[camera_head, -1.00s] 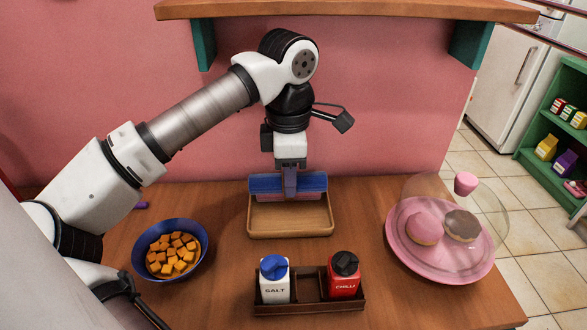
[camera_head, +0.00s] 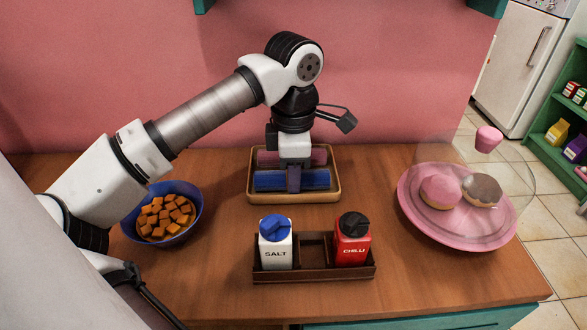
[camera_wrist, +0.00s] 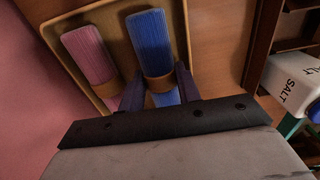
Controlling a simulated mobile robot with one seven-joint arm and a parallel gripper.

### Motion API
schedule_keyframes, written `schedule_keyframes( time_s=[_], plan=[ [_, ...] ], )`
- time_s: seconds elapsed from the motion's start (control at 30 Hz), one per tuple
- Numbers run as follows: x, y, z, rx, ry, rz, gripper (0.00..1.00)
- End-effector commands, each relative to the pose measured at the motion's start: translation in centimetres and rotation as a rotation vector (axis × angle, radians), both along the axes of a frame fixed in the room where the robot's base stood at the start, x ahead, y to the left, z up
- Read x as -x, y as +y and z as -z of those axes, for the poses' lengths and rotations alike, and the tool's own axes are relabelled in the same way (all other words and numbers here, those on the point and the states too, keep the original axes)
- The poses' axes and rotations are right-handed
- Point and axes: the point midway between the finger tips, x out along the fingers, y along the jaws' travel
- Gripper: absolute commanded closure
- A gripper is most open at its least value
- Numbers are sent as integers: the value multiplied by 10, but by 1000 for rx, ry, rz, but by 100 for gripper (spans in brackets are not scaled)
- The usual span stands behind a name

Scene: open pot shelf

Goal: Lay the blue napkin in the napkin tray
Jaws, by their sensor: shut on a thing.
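The blue napkin (camera_head: 265,180) is a rolled, ribbed cloth with a tan ring around it, seen clearly in the wrist view (camera_wrist: 147,38). It lies lengthwise within the front part of the wooden napkin tray (camera_head: 252,198). A rolled pink napkin (camera_head: 318,156) with a similar ring lies behind it in the tray, and also shows in the wrist view (camera_wrist: 86,50). My gripper (camera_head: 294,181) points down over the tray and is shut on the blue napkin at its middle, beside the ring. Whether the napkin touches the tray floor is hard to tell.
A caddy (camera_head: 313,274) with a salt shaker (camera_head: 276,247) and a red chilli shaker (camera_head: 352,243) stands in front of the tray. A bowl of orange cubes (camera_head: 165,214) is at left. A pink plate (camera_head: 455,234) with doughnuts under a clear cover is at right.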

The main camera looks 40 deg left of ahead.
Motion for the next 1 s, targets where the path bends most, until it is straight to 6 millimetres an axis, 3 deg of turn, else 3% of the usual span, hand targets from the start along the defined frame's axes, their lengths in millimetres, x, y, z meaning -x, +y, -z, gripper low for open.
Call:
schedule_keyframes(
  time_s=[0.47, 0.5, 0.67, 1.0],
  plan=[
    [0, 0, 1, 0, 0, 0, 89],
    [0, 0, 1, 0, 0, 0, 64],
    [0, 0, 1, 0, 0, 0, 43],
    [0, 0, -5, 0, 0, 0, 42]
  ],
)
